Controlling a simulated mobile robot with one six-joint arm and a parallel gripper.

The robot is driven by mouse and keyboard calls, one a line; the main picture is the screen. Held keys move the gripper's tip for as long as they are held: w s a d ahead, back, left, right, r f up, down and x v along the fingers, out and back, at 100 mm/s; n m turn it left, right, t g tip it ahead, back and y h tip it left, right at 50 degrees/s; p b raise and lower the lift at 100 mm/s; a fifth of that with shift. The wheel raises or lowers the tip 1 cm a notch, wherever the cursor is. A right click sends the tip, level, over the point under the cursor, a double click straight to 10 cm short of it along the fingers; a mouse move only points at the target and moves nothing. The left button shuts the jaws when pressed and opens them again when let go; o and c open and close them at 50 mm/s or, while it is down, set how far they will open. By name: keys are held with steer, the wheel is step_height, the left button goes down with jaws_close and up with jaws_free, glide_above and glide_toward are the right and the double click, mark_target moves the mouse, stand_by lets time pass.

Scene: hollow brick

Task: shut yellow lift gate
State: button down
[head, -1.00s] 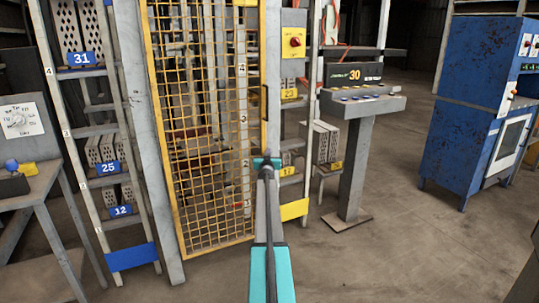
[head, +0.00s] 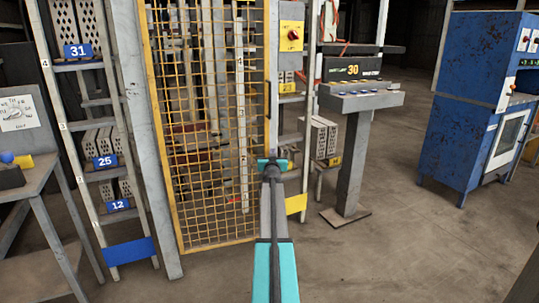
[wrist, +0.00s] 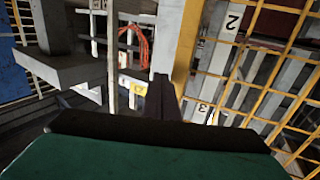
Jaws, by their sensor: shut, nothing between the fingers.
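The yellow lift gate (head: 205,140) is a mesh panel in a yellow frame, left of centre in the head view. It hangs in front of the lift shaft, and its right edge lies close to a grey post. In the wrist view, its yellow frame and mesh (wrist: 262,60) fill the right side. I cannot tell whether the fingers touch the gate.
A rack with blue number tags (head: 107,161) stands left of the gate. A console showing 30 (head: 362,97) and a blue rusty cabinet (head: 470,110) stand to the right. A yellow box with a red switch (head: 291,37) is beside the gate. The floor (head: 400,240) at right is clear.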

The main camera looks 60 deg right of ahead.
steer(key=shift+s+a+b, duration=0.45)
steer(key=shift+s+b, duration=0.35)
steer(key=shift+s, duration=0.05)
steer(key=shift+s+a+b, duration=0.5)
steer(key=shift+s+b, duration=0.25)
steer(key=shift+s, duration=0.15)
steer(key=shift+s+a+b, duration=0.45)
steer(key=shift+s+b, duration=0.35)
steer(key=shift+s, duration=0.05)
